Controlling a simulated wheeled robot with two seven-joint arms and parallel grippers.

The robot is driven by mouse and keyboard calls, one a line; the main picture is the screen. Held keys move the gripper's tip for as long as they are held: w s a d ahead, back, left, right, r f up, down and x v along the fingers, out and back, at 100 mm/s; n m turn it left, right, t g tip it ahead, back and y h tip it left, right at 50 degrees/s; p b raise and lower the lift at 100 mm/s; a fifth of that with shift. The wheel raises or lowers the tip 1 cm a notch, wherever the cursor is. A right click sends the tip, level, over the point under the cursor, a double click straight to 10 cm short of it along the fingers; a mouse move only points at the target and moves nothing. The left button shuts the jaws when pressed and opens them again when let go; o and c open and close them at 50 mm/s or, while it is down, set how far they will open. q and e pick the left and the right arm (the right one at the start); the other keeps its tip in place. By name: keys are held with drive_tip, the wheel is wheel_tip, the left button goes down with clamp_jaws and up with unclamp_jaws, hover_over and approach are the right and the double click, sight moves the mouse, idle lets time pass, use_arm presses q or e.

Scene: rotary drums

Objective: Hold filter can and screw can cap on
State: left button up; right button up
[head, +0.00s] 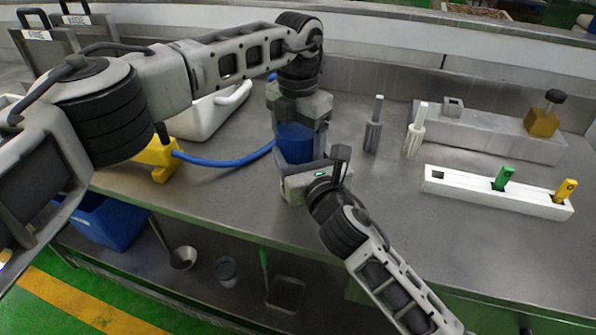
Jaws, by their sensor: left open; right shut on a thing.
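The filter can (295,143) is a blue cylinder that stands upright near the middle of the bench. My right gripper (310,172) reaches in from the lower right and is shut on the can low down, covering its lower part. My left gripper (301,112) points down right over the can from above, with its jaws open around the can's top. The can cap is not clearly visible; the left gripper hides the top of the can, so I cannot tell whether the cap sits on it.
A blue hose (222,161) runs from a yellow block (155,160) toward the can. A white container (212,112) stands behind. Two grey-white handled tools (374,130) stand to the right, near a white slotted rack (470,187) and a grey block (490,133). The front right bench is clear.

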sight(298, 129)
use_arm(q)
drive_tip(key=c, duration=0.8)
drive_tip(key=m, duration=0.4)
idle(0.5)
drive_tip(key=o, duration=1.1)
drive_tip(key=shift+r, duration=2.3)
